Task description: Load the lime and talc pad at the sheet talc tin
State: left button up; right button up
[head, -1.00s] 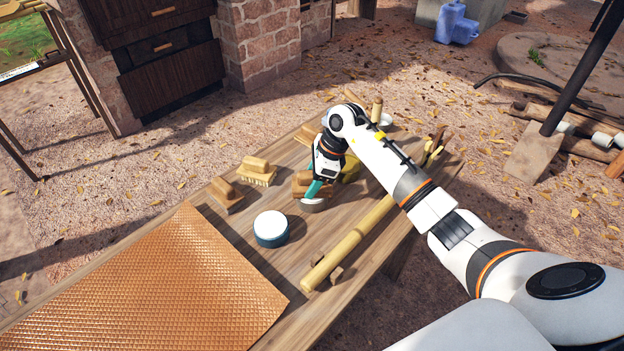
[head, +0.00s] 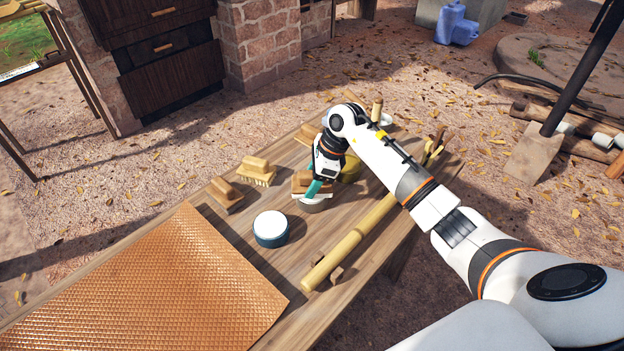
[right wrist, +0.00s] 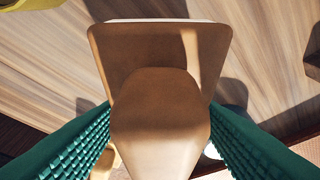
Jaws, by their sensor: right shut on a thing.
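My right gripper (head: 317,189) is shut on a wooden-backed pad (head: 300,184). In the right wrist view the pad's brown handle (right wrist: 158,125) stands between the green ribbed fingers, with its flat board (right wrist: 125,45) beyond. The pad's working face is hidden. A round grey thing (head: 313,204) shows just below the pad; I cannot tell whether they touch. A dark blue round tin with a white top (head: 270,227), likely the sheet talc tin, stands left of and nearer than the gripper, apart from the pad. My left gripper is not in view.
A copper-coloured textured sheet (head: 150,290) covers the near left of the wooden table. Wooden-handled brushes (head: 256,171) (head: 225,193) stand along the far left edge. A bamboo pole (head: 350,240) lies along the right. Bare wood surrounds the blue tin.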

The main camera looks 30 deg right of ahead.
aim_at(304, 173)
jog(key=shift+r+p, duration=2.05)
jog(key=shift+r, duration=1.45)
